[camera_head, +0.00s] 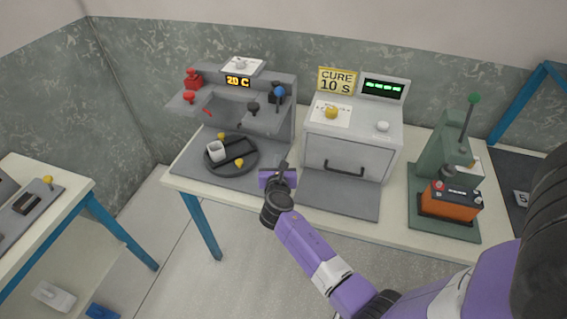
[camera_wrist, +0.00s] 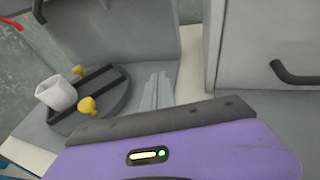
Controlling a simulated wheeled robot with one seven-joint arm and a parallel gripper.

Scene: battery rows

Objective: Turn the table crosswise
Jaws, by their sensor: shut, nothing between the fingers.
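The round dark turntable (camera_head: 232,166) sits on the grey base of the left machine. A dark bar or slot frame crosses it, running from lower left to upper right in the head view. Two yellow knobs (camera_head: 222,136) (camera_head: 239,163) stand on either side of the bar, and a white cup (camera_head: 215,151) sits at its left end. The turntable (camera_wrist: 115,107) also shows at left in the wrist view. My gripper (camera_head: 284,166) is shut and empty, to the right of the turntable and apart from it; its grey fingers (camera_wrist: 157,91) show in the wrist view.
The left machine (camera_head: 287,116) has a "20 C" display (camera_head: 238,82) and overhangs the turntable's back. A grey oven (camera_head: 346,155) with a handle stands right of my gripper. A green press (camera_head: 447,150) with an orange battery (camera_head: 452,201) is farther right. A side table (camera_head: 75,192) stands left.

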